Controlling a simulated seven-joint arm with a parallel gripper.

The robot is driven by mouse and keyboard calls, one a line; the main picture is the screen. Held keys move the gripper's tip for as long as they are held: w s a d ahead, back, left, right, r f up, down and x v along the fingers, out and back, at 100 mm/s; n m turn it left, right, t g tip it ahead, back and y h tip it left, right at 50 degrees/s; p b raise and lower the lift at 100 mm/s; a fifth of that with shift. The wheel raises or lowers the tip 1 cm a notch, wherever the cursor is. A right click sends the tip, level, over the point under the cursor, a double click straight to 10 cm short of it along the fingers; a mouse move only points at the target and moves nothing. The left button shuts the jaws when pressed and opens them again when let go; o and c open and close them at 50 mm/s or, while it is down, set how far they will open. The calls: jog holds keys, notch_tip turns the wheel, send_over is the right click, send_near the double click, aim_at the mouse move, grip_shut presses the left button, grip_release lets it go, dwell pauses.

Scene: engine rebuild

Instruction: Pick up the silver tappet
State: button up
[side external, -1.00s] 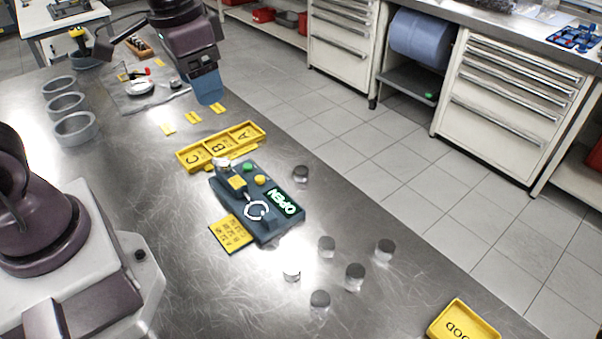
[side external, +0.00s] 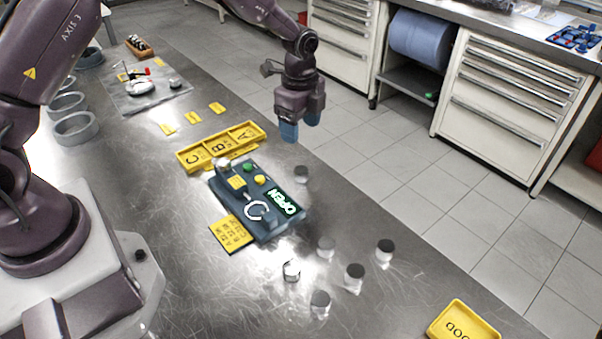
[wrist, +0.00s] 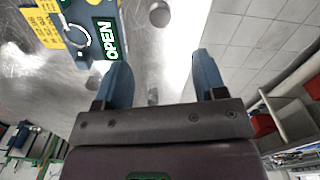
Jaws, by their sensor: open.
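Several short silver tappets stand on the steel table: one (side external: 301,174) beside the gauge box, and a group nearer the camera, including a bright one (side external: 291,270), a dark-topped one (side external: 384,251) and others (side external: 354,277). I cannot tell which one the task means. My gripper (side external: 297,131), with blue fingers, is in the air above and behind the tappet beside the box. In the wrist view my gripper (wrist: 163,76) has its fingers apart with nothing held. A round grey tappet (wrist: 159,13) shows at the top there, beyond the fingertips.
The dark gauge box (side external: 232,212) shows OPEN, with a yellow card (side external: 231,233) at its left. A yellow A/B/C tray (side external: 184,160) lies behind it. A yellow GOOD tray (side external: 433,330) is front right. Grey rings (side external: 75,128) stand at left.

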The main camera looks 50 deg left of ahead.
aim_at(301, 169)
notch_tip(301, 169, down, 12)
jog(key=shift+f, duration=0.2)
dwell(0.4)
jog(key=c, duration=1)
